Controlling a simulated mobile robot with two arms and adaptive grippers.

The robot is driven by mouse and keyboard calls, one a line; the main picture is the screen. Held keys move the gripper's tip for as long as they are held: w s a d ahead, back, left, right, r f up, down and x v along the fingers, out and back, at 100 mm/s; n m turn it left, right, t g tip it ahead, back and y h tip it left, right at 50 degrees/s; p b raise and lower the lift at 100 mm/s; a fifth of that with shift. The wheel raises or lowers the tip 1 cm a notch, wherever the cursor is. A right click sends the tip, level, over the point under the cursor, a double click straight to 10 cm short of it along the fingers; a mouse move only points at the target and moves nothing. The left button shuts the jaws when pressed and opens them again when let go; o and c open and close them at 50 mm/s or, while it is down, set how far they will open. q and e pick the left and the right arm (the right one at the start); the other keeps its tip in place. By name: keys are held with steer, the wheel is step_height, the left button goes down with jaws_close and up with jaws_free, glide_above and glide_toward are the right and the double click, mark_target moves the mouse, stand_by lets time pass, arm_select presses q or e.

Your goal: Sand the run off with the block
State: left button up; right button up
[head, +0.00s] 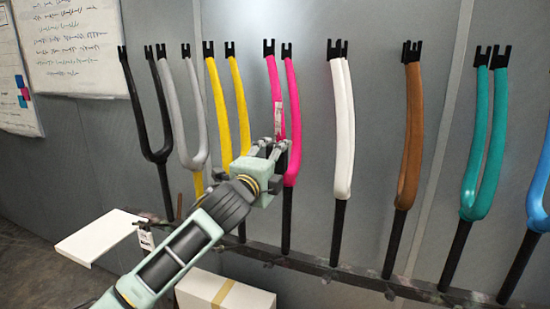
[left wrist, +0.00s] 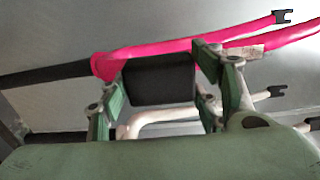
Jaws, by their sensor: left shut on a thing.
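I cannot tell whether the block touches the fork.
A yellow fork (head: 219,105) stands just left of the pink one, and a white fork (head: 343,130) to its right. A dark rail (head: 330,270) runs below.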

arm_select(q)
steer(key=p+v, duration=0.1)
steer(key=v, duration=0.4)
steer(key=shift+s+r, duration=0.1)
steer(key=shift+r, duration=0.05)
steer(key=shift+s, duration=0.1)
steer(key=v, duration=0.3)
steer(key=shift+a+p, duration=0.1)
steer(key=shift+p, duration=0.2)
stand_by(0.5)
